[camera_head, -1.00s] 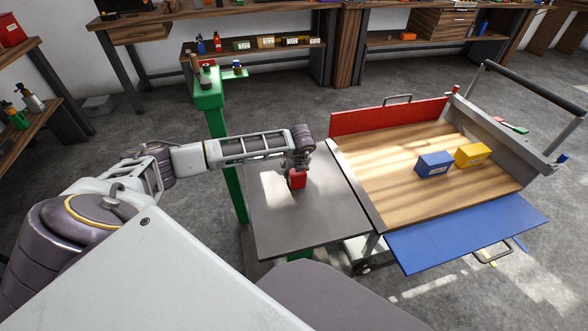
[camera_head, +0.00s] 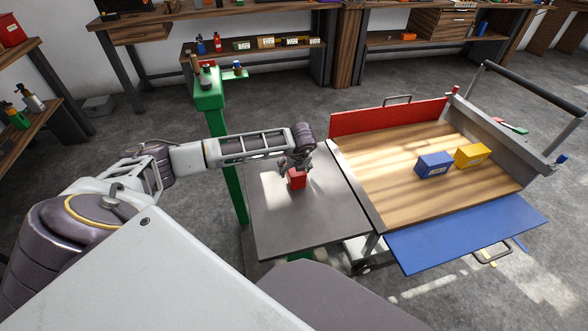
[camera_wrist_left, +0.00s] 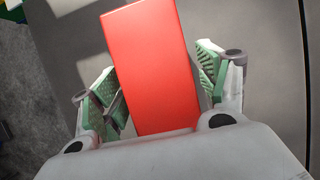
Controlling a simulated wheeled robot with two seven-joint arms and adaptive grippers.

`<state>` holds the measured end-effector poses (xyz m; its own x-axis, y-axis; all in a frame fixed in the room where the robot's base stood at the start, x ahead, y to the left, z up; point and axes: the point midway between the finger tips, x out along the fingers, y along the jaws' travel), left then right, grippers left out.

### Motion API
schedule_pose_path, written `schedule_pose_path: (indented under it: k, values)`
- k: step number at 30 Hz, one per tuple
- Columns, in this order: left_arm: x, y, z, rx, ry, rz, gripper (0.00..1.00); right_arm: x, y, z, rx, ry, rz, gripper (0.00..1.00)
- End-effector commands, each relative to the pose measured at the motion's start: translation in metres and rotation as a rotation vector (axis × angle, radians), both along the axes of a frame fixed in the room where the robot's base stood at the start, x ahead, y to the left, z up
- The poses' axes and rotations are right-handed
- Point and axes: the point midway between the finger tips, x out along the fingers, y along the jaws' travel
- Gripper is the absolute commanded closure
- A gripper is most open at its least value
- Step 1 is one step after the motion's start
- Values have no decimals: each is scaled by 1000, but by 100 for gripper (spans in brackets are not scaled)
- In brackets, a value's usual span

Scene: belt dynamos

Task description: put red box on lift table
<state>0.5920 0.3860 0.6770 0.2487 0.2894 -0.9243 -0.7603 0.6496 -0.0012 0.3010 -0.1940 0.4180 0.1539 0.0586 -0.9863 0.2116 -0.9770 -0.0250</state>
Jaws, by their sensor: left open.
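The red box (camera_head: 297,179) stands on the grey top of the lift table (camera_head: 308,225) in the head view. My left gripper (camera_head: 294,166) is right above and around the box. In the left wrist view the red box (camera_wrist_left: 152,65) lies between the two green-padded fingers of the left gripper (camera_wrist_left: 158,88). The fingers are spread, with a gap visible on both sides of the box. The underside of the box is hidden. My right gripper is not in view.
A cart (camera_head: 400,170) with a wooden bed and a lowered blue flap (camera_head: 465,232) stands right of the lift table. It carries a blue box (camera_head: 433,164) and a yellow box (camera_head: 472,155). A green post (camera_head: 218,130) rises at the table's far left.

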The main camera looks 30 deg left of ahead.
Motion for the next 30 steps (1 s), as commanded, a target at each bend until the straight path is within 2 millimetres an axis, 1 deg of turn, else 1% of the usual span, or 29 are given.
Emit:
schedule_pose_path:
  k: [1,12,18,24,30]
  values:
    - [-1,-1,7,1,-1,0,25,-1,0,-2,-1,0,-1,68]
    - [-15,-17,58,0,-1,0,25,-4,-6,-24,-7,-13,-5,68]
    - [-22,-26,83,0,-1,-1,25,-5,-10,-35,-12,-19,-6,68]
    - [-26,-30,98,1,1,0,25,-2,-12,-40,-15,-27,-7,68]
    - [-28,-31,101,1,1,1,25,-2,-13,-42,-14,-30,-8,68]
